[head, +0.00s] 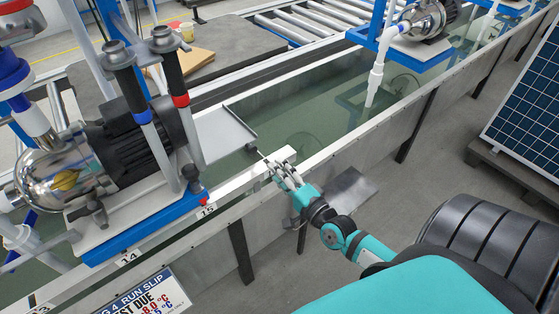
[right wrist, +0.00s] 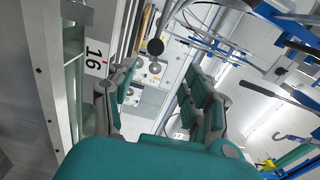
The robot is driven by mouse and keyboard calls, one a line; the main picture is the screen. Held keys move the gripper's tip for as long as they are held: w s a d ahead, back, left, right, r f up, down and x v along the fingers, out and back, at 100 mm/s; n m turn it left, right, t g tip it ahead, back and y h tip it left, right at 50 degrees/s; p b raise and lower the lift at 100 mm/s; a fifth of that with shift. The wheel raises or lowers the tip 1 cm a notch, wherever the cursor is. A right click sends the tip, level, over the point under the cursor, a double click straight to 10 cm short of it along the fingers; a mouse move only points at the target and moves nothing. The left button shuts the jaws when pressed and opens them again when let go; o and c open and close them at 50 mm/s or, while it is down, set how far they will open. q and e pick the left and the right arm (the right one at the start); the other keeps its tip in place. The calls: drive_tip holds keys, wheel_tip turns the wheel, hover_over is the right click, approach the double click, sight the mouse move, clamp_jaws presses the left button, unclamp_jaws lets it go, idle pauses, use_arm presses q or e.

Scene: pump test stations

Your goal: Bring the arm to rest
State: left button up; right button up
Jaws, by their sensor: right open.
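My right arm (head: 345,240), teal and black, reaches from the lower right to the tank's near rim. My right gripper (head: 281,168) is at that rim, beside a white block, with its fingers apart. In the right wrist view the gripper (right wrist: 155,100) shows two teal-padded fingers spread wide, with nothing held between them. Whether a finger touches the rim or the block I cannot tell. My left gripper is not in view.
A water tank (head: 330,155) runs diagonally, its rim numbered. A pump (head: 75,165) on a blue-edged plate stands left, another pump (head: 428,18) at the back. A solar panel (head: 530,105) stands right. A "16" label (right wrist: 92,60) is close to the gripper. Grey floor lies between.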

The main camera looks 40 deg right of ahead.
idle(0.3)
drive_tip(key=s+a+f+n+g+p, duration=0.1)
drive_tip(key=s+f+n+g, duration=0.25)
drive_tip(key=f, duration=0.65)
drive_tip(key=s+a+f+n+g+p, duration=0.1)
drive_tip(key=s+f+n+g, duration=0.15)
drive_tip(key=s+f, duration=0.45)
drive_tip(key=s+f+n+g+p, duration=0.1)
drive_tip(key=s+f+n+g, duration=0.2)
drive_tip(key=f, duration=0.9)
drive_tip(key=s+a+f+n+g+p, duration=0.1)
drive_tip(key=s+a+f+n+g, duration=0.1)
drive_tip(key=s, duration=0.6)
drive_tip(key=s+a+f+n+g, duration=0.2)
drive_tip(key=s+f+n, duration=0.3)
drive_tip(key=s, duration=0.4)
drive_tip(key=s+a+f+n+g+p, duration=0.1)
drive_tip(key=s+a+f+n+g, duration=0.1)
drive_tip(key=s+f, duration=0.4)
drive_tip(key=s+n+g, duration=0.1)
drive_tip(key=s+g, duration=0.1)
drive_tip(key=shift+s+a+n+h+p, duration=0.2)
drive_tip(key=shift+s+n+h+p, duration=0.1)
drive_tip(key=shift+s, duration=0.1)
drive_tip(key=shift+c, duration=0.3)
